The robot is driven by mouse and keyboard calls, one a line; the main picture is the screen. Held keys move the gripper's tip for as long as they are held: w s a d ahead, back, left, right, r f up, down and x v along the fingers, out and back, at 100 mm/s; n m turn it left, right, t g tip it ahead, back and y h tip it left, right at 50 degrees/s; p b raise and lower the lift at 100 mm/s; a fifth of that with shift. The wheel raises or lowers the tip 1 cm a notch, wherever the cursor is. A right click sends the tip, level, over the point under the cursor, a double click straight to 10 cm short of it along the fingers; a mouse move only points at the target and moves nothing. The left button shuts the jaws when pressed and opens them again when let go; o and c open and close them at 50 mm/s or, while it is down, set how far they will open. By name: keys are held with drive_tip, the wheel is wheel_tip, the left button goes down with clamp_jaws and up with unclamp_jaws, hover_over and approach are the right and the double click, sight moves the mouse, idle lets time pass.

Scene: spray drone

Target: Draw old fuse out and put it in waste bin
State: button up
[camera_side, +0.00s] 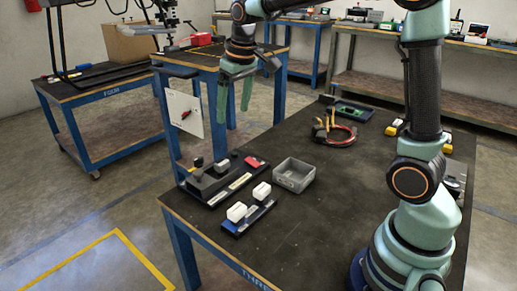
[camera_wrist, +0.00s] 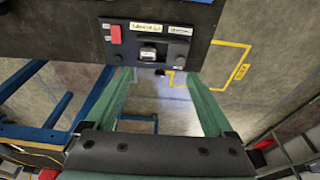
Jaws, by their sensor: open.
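A dark fuse base (camera_side: 207,187) sits near the table's left edge in the side view. It carries black posts, a red block (camera_side: 251,162) and a pale label. A greyish block, seemingly the old fuse (camera_side: 222,166), sits in it between the posts. In the wrist view the base (camera_wrist: 130,53) shows at the top, with the fuse (camera_wrist: 148,54) near its middle. A grey open box, likely the waste bin (camera_side: 294,185), stands right of the base and looks empty. My gripper (camera_side: 234,108) is open and empty, well above the base; its fingers (camera_wrist: 159,77) are apart.
A low rack (camera_side: 246,220) with two white blocks (camera_side: 237,212) lies in front of the base. Pliers with a red-handled loop (camera_side: 335,134), a green-topped tray (camera_side: 352,111) and yellow-white pieces (camera_side: 392,129) lie farther back. The table's front middle is clear.

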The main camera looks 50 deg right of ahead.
drive_tip(key=w+d+f+g, duration=0.1)
drive_tip(key=w+d+f, duration=0.1)
drive_tip(key=w+f, duration=0.35)
drive_tip(key=g, duration=0.2)
hover_over(222, 162)
wheel_tip(222, 162, down, 6)
drive_tip(key=shift+f, duration=0.4)
drive_tip(key=shift+f, duration=0.1)
drive_tip(key=shift+f, duration=4.35)
drive_tip(key=shift+c, duration=0.3)
clamp_jaws()
drive_tip(key=shift+r, duration=0.15)
